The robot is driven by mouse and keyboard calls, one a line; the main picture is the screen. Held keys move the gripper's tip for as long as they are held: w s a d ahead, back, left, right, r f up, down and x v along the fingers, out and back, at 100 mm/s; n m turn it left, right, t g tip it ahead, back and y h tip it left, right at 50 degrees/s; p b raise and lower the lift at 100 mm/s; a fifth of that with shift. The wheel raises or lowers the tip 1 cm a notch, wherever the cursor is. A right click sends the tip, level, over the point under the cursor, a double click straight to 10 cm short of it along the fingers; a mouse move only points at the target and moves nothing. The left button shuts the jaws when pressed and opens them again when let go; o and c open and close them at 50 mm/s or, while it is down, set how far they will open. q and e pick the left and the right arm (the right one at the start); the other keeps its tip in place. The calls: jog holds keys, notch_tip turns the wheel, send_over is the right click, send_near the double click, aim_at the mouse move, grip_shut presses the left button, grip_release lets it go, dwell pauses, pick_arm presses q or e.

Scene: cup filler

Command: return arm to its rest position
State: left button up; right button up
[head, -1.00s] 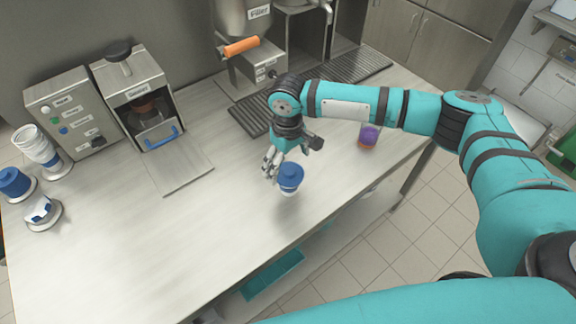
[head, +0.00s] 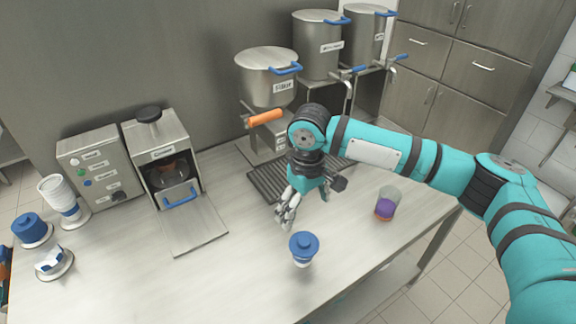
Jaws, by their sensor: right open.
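My right gripper (head: 283,219) hangs fingers down over the table (head: 130,285), at the end of my teal right arm. It is open and empty. My left gripper does not show.
A clear cup with purple contents (head: 386,204) stands right of the gripper. Behind the gripper are a dark grate (head: 268,184) and a dispenser with an orange handle (head: 266,118). The sealing machine (head: 165,165), control box (head: 98,172), stacked cups (head: 58,195) and lids (head: 30,229) stand left.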

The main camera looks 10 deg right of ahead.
jog(key=s+a+f+n+t+y, duration=0.25)
jog(key=s+a+f+y, duration=0.25)
jog(key=s+a+f, duration=0.55)
jog(key=s+d+f+m+h, duration=0.2)
jog(key=s+d+m+h, duration=0.1)
jog(key=s+d, duration=0.5)
jog(key=s+d+f+m+h, duration=0.2)
jog(key=s+d+m, duration=0.1)
jog(key=s+d, duration=0.55)
jog(key=s+f+b+x, duration=0.1)
jog(key=s+x, duration=0.2)
jog(key=x, duration=0.9)
jog(key=s+b+x, duration=0.1)
jog(key=s+x, duration=0.1)
jog(key=x, duration=1.1)
jog(key=s+d+f+n+g+b, duration=0.1)
jog(key=s+d+f+b, duration=0.1)
jog(key=s+f, duration=1.4)
notch_tip(320, 180, down, 4)
jog(key=shift+d+f, duration=0.15)
jog(key=shift+d, duration=0.15)
